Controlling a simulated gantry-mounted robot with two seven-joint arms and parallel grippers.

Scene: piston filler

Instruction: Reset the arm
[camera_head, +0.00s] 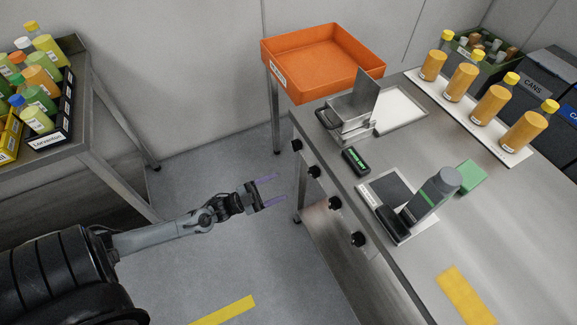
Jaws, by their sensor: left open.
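My left gripper (270,190) is in the head view, held over the floor left of the steel table. Its two purple-tipped fingers are apart and nothing is between them. The grey left arm (170,236) comes in from the lower left and reaches out to the right. The gripper touches nothing. My right gripper does not show.
The steel table (500,215) holds a metal hopper (352,118), a grey device (432,198), a green block (470,176) and several orange bottles on a white board (455,105). An empty orange tray (318,60) stands behind. A bottle-laden side table (95,115) is left.

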